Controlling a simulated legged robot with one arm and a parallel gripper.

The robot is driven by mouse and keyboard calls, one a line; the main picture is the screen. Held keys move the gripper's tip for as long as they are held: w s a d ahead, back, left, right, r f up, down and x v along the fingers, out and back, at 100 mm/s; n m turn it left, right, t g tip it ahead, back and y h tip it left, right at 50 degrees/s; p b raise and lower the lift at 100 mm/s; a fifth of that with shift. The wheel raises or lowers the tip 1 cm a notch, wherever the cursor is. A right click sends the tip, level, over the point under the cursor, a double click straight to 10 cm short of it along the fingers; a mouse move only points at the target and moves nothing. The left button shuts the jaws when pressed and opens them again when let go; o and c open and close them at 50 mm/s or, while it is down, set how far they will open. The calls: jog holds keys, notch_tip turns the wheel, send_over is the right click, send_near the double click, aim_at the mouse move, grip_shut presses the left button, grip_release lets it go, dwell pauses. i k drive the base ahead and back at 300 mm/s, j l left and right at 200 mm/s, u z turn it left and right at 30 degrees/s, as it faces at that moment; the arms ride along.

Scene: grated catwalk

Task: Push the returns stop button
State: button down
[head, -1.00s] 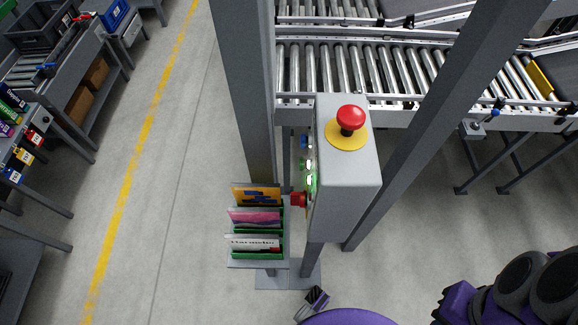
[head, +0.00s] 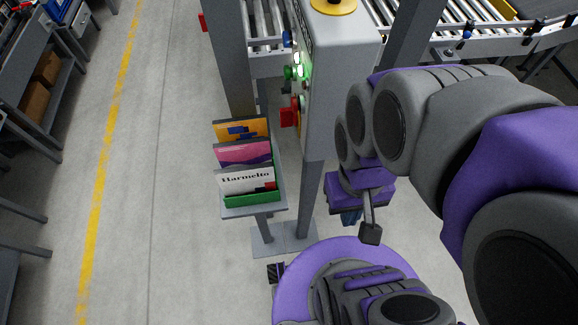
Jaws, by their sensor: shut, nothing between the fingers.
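A grey control box (head: 340,75) stands on a post in the upper middle. Its left-facing panel is seen nearly edge-on and carries a blue button (head: 287,39), a green button (head: 289,73), lit green parts (head: 303,70) and a red button (head: 288,117) lowest. A yellow-ringed stop (head: 333,6) on top of the box is cut by the upper edge. I cannot read which button is the returns stop. My gripper (head: 366,228) is shut and empty, below and right of the box, apart from the buttons. Its fingers are partly hidden.
A rack (head: 245,210) of cards or booklets stands just below and left of the panel. A grey upright (head: 226,65) rises behind it. Roller conveyors (head: 430,20) run behind the box. Open floor (head: 160,200) with a yellow line (head: 95,215) lies left.

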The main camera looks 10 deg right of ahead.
aim_at(295, 103)
jog(key=k+j, duration=0.15)
jog(key=j, duration=0.2)
jog(key=j+z, duration=0.1)
jog(key=j, duration=0.5)
jog(key=j+z, duration=0.1)
jog(key=j, duration=0.5)
jog(key=k+j+z, duration=0.45)
jog(key=k+j, duration=0.65)
jog(key=k, duration=0.1)
